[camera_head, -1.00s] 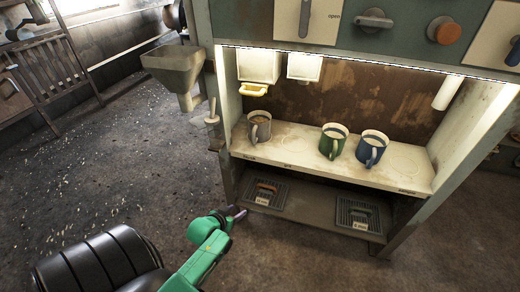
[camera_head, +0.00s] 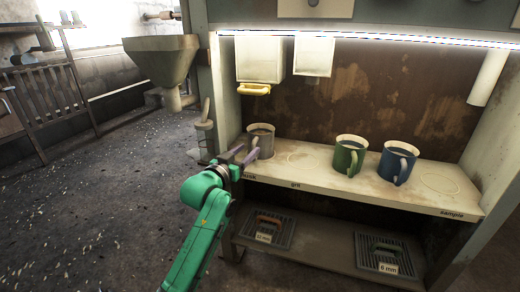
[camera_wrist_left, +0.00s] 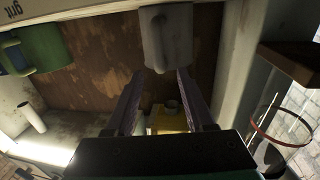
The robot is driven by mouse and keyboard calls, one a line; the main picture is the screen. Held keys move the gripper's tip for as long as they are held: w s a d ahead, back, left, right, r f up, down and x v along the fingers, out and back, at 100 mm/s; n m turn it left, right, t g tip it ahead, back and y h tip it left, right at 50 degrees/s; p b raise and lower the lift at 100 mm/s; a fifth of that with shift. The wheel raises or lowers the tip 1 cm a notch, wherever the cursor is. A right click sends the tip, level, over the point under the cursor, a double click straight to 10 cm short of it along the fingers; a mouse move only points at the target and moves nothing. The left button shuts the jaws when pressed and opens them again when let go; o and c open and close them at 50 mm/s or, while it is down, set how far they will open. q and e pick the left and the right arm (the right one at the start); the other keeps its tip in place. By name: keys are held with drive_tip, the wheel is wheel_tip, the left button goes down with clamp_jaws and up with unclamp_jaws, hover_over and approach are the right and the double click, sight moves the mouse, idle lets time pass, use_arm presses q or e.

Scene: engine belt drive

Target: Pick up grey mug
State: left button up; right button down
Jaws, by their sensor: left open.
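The grey mug (camera_head: 265,141) stands upright at the left end of the lit shelf in the head view. It also shows in the left wrist view (camera_wrist_left: 174,35), which is upside down, with its handle facing the gripper. My left gripper (camera_head: 242,153) is open at the shelf's front edge, just in front of the mug. In the wrist view its two purple fingers (camera_wrist_left: 160,85) point at the mug with nothing between the tips. In the head view the fingers overlap the mug's left lower side; I cannot tell whether they touch it. My right gripper is not in view.
A green mug (camera_head: 347,157) and a blue mug (camera_head: 396,164) stand to the right on the shelf (camera_head: 318,178). A yellow-handled dispenser (camera_head: 258,60) hangs above the grey mug. A funnel (camera_head: 160,62) is at the left post. Two grates lie on the lower shelf.

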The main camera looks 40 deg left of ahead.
sight(252, 147)
use_arm(q)
drive_tip(key=w, duration=0.1)
drive_tip(key=w+b, duration=0.1)
drive_tip(key=w, duration=0.2)
drive_tip(key=shift+w+a+f+b, duration=0.15)
drive_tip(key=shift+a+f+b, duration=0.2)
drive_tip(key=shift+b, duration=0.05)
drive_tip(key=shift+w+r, duration=0.1)
drive_tip(key=shift+w, duration=0.05)
clamp_jaws()
idle(0.7)
